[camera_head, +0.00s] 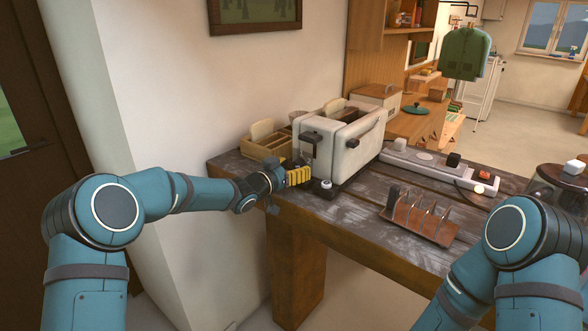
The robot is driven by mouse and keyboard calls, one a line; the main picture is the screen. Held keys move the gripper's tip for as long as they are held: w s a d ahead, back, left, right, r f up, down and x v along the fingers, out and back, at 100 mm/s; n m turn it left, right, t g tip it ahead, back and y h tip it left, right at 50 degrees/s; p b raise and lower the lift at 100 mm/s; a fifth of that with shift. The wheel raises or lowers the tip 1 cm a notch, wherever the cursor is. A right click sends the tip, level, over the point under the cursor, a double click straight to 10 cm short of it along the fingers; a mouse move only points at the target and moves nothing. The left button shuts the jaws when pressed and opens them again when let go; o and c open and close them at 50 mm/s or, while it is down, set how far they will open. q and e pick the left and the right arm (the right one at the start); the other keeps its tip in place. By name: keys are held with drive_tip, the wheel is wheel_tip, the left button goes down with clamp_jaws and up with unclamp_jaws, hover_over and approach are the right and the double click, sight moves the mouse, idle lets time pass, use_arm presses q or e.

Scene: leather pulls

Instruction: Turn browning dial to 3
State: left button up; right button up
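A cream two-slot toaster (358,150) with dark levers stands at the back left part of the dark wooden table (345,215). My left gripper (306,174), with yellow ribbed fingers, is at the lower left of the toaster's front end. The fingertips are at or very near that face; I cannot tell whether they touch it. They look close together, but whether they are shut or on something is unclear. The browning dial and its numbers cannot be made out; the gripper covers part of the front face. My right arm (510,235) shows at lower right, its gripper out of view.
A wooden box (265,148) stands behind the gripper. A toast rack (418,218) and a long panel with knobs (430,162) lie to the right.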

use_arm(q)
drive_tip(key=shift+s, duration=0.1)
drive_tip(key=v, duration=1.2)
